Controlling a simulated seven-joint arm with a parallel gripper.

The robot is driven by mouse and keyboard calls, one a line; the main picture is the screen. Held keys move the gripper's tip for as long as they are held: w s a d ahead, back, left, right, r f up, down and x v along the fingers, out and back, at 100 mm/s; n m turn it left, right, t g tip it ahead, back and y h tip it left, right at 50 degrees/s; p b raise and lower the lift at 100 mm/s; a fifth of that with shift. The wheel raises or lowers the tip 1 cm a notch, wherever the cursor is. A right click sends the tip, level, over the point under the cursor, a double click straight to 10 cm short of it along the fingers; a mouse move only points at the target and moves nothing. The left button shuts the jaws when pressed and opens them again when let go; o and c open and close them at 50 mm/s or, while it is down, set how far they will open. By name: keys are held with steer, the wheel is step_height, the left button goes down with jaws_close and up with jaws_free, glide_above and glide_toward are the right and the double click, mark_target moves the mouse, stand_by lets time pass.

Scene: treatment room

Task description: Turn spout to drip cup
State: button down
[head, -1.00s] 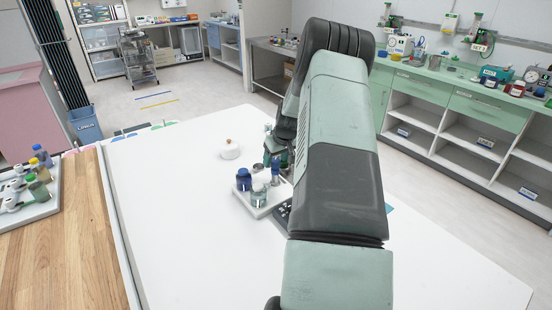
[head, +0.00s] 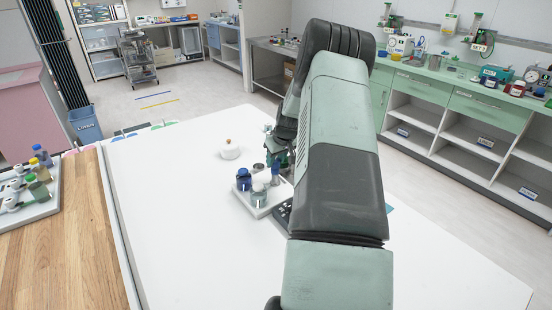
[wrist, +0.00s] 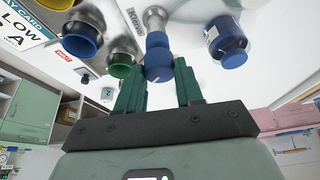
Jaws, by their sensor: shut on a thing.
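In the wrist view my gripper (wrist: 159,82) has its two green fingers on either side of a rounded blue piece (wrist: 158,62) with a pale mark, and is shut on it. This piece, which looks like the spout, joins a silver stem (wrist: 155,18). In the head view my gripper (head: 277,158) is mostly hidden behind my arm, by the white tray (head: 262,211). A small grey metal cup (head: 258,168) shows at the tray's back; I cannot tell if it is the drip cup.
A dark blue jar (head: 243,179) and a clear jar (head: 259,195) stand on the tray. A white lidded pot (head: 229,149) is behind. The white table's left part is clear.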

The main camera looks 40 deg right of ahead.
steer(key=shift+n, duration=0.3)
steer(key=n+y, duration=0.1)
steer(key=n, duration=0.2)
steer(key=shift+d+y, duration=0.15)
steer(key=shift+y, duration=0.15)
steer(key=n, duration=0.2)
steer(key=n+g+y, duration=0.1)
steer(key=n, duration=0.1)
steer(key=shift+n+y, duration=0.3)
steer(key=shift+n, duration=0.1)
steer(key=shift+d, duration=0.1)
steer(key=c, duration=0.7)
jaws_free()
steer(key=shift+c, duration=0.2)
steer(key=v, duration=1)
steer(key=shift+r, duration=0.4)
